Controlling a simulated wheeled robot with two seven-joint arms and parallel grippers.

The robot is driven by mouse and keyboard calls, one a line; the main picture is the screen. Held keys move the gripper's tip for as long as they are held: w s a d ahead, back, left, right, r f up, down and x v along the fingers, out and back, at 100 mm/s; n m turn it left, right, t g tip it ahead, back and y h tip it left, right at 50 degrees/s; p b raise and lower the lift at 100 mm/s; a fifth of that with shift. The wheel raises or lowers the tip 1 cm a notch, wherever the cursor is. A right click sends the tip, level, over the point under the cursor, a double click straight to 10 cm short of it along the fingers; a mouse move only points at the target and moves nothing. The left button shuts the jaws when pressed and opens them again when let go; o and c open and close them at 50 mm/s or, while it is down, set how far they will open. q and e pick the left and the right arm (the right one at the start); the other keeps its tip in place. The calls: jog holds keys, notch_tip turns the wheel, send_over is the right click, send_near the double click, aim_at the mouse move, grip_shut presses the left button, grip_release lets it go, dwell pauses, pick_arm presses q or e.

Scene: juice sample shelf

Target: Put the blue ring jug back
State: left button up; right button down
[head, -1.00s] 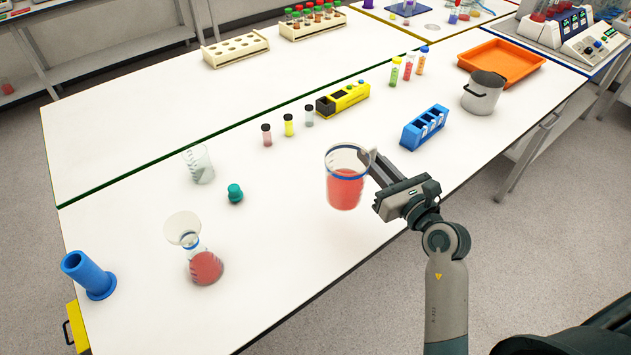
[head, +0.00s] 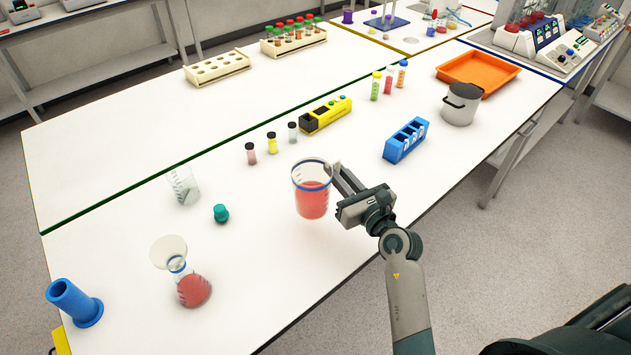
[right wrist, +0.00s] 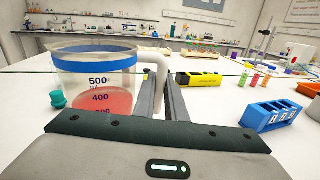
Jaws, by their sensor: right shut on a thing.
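The blue ring jug (head: 312,199) is a clear beaker-like jug with a blue band near its rim and red liquid inside. My right gripper (head: 338,178) is shut on the jug at its right side and holds it upright, seemingly just above the white table (head: 250,270). In the right wrist view the jug (right wrist: 97,85) is left of the fingers (right wrist: 163,95), with a pale handle between them and printed marks such as 500 and 400 on its wall. My left gripper is not in view.
A flask with red liquid (head: 194,290) and a funnel (head: 169,252) stand front left. A glass beaker (head: 184,186) and teal stopper (head: 221,213) are left of the jug. A blue rack (head: 406,142), metal pot (head: 461,104) and orange tray (head: 478,76) are right. Table around the jug is clear.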

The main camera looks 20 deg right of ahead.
jog(key=w+a+f, duration=0.3)
jog(key=w, duration=0.2)
jog(key=shift+w+f+p, duration=0.3)
jog(key=shift+f, duration=0.05)
jog(key=shift+f, duration=0.1)
jog(key=shift+d+f, duration=0.1)
jog(key=shift+f, duration=1.8)
jog(key=shift+f+b, duration=0.15)
jog(key=shift+b, duration=0.3)
jog(key=c, duration=1.8)
grip_release()
